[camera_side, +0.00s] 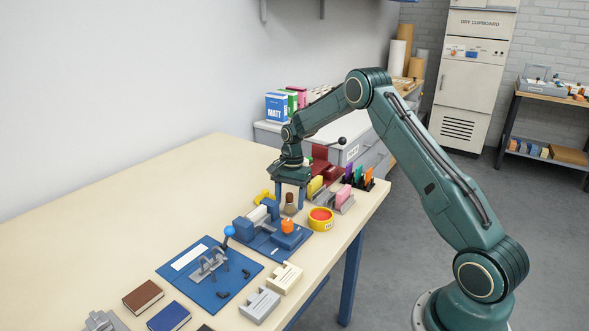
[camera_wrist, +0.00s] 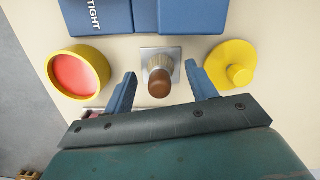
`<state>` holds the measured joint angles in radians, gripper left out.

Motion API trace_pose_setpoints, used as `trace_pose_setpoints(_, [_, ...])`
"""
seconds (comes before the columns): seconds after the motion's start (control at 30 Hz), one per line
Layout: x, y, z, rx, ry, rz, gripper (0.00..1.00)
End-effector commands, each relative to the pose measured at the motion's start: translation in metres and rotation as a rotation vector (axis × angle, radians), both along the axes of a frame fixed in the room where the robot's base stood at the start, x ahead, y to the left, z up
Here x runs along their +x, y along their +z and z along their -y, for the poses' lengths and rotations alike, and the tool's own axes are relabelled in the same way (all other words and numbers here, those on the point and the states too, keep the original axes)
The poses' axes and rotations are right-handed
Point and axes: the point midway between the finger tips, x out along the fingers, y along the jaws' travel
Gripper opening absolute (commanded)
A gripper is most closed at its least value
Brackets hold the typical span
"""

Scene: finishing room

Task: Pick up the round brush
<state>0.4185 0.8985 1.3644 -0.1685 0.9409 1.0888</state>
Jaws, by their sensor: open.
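The round brush stands upright on a small grey square plate (camera_wrist: 174,52). Its brown rounded top (camera_wrist: 159,84) and paler, ribbed lower part show in the wrist view. In the side view the brush (camera_side: 290,204) is a small brown shape beneath my gripper (camera_side: 291,198). My gripper is open and points down over it. In the wrist view the two blue fingers of my gripper (camera_wrist: 160,74) lie left and right of the brush, with a gap on each side. Nothing is held.
A yellow tub with red contents (camera_wrist: 78,73) stands left of the fingers in the wrist view, and a yellow round thing (camera_wrist: 232,66) right. A blue fixture (camera_side: 268,238) is close by. Coloured blocks in grey holders (camera_side: 335,200) stand to the right. The table's left part is clear.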

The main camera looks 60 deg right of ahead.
Motion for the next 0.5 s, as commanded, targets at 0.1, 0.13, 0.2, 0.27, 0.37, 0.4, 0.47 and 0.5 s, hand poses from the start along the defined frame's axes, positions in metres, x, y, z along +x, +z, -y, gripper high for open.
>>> trace_pose_setpoints(0.1, [-0.0006, -0.0081, -0.0012, 0.001, 0.0, -0.001, 0.57])
trace_pose_setpoints(0.13, [-0.0007, -0.0088, -0.0013, 0.001, 0.0, -0.001, 0.57])
trace_pose_setpoints(0.2, [-0.0006, -0.0095, -0.0014, 0.0, 0.0, 0.0, 0.57])
trace_pose_setpoints(0.27, [-0.0004, -0.0094, -0.0013, 0.0, 0.0, 0.0, 0.57])
trace_pose_setpoints(0.37, [-0.0004, -0.0092, -0.0013, 0.0, 0.0, 0.0, 0.57])
trace_pose_setpoints(0.4, [-0.0004, -0.0091, -0.0012, 0.0, 0.0, 0.001, 0.57])
trace_pose_setpoints(0.47, [-0.0003, -0.009, -0.0013, 0.0, 0.0, 0.001, 0.57])
trace_pose_setpoints(0.5, [-0.0003, -0.009, -0.0013, 0.0, 0.0, 0.001, 0.57])
